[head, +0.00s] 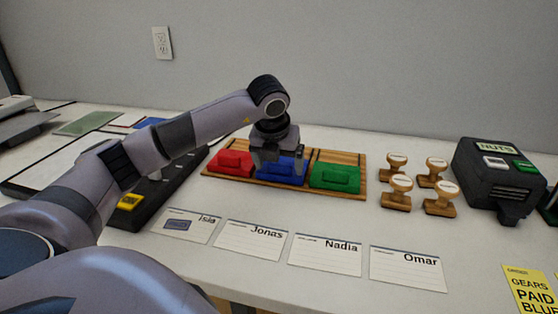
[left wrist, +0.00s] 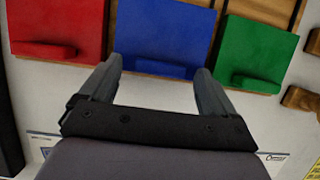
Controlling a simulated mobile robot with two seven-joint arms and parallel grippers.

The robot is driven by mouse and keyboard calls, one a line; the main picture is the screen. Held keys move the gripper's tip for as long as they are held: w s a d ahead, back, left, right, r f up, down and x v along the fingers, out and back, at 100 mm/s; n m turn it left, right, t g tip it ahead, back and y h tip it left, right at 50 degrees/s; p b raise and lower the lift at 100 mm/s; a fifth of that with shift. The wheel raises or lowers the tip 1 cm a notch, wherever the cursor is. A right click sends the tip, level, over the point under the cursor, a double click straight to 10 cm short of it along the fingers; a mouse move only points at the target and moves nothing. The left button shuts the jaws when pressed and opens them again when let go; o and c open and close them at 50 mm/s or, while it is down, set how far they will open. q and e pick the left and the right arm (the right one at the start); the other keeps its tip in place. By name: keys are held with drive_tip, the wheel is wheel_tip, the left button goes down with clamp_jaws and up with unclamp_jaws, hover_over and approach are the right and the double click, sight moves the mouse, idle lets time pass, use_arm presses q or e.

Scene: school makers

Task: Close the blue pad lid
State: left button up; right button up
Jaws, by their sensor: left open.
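The blue pad lid (head: 280,171) sits between a red pad (head: 232,163) and a green pad (head: 335,177) on a wooden tray (head: 262,186). It seems to lie level with its neighbours, but my gripper partly hides it in the head view. In the left wrist view the blue lid (left wrist: 163,30) shows a raised front lip between my fingertips. My left gripper (head: 277,165) is open and empty, pointing down over the blue pad. Its two fingers (left wrist: 157,70) are near the lid's front corners; I cannot tell whether they touch it.
Several wooden stamps (head: 397,190) and a dark NUTS machine (head: 500,175) stand to the right. Name cards (head: 250,240) lie along the front. A black strip with a yellow label (head: 130,202) lies left, under my arm. Bare table separates tray and cards.

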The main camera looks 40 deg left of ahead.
use_arm(q)
drive_tip(key=shift+r, duration=0.3)
drive_tip(key=v, duration=0.6)
drive_tip(key=shift+s+r+p, duration=0.2)
drive_tip(key=shift+p, duration=0.2)
drive_tip(key=shift+d, duration=0.1)
